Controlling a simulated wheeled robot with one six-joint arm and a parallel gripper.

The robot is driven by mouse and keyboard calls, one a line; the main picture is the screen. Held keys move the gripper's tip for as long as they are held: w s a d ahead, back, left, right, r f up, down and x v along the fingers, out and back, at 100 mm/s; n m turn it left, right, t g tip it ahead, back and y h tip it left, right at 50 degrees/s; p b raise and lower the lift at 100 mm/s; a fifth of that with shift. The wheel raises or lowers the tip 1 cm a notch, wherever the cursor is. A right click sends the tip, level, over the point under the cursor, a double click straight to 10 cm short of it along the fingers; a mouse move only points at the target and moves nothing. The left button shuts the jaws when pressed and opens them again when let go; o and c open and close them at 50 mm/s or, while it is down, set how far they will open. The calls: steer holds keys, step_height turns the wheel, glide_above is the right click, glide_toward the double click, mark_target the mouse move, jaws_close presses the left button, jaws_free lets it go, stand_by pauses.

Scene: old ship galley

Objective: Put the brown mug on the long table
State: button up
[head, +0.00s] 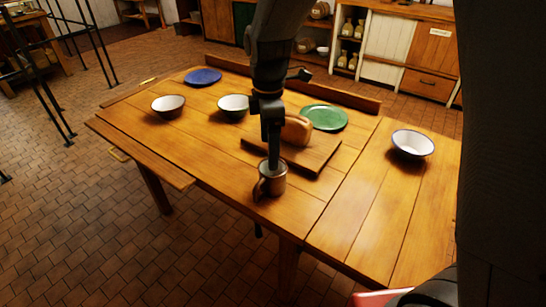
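The brown mug (271,185) is upright at the front edge of the long wooden table (215,160), with its handle toward the left. My gripper (274,162) points straight down at the mug, and its finger end reaches into the mug's mouth. The fingertips are hidden by the mug and the arm, so I cannot tell whether they grip its wall. I cannot tell whether the mug rests on the tabletop or hangs just above it.
A loaf (297,130) on a cutting board (322,155) is close behind the mug. A green plate (324,118), blue plate (203,76) and white bowls (168,104) (233,105) (412,144) also stand on the tabletop. The front left has bare wood.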

steer(key=shift+r, duration=0.15)
steer(key=s+d+f+m, duration=0.1)
steer(key=s+d+m, duration=1.4)
steer(key=m, duration=0.4)
steer(key=shift+d+f, duration=0.2)
steer(key=shift+d, duration=0.7)
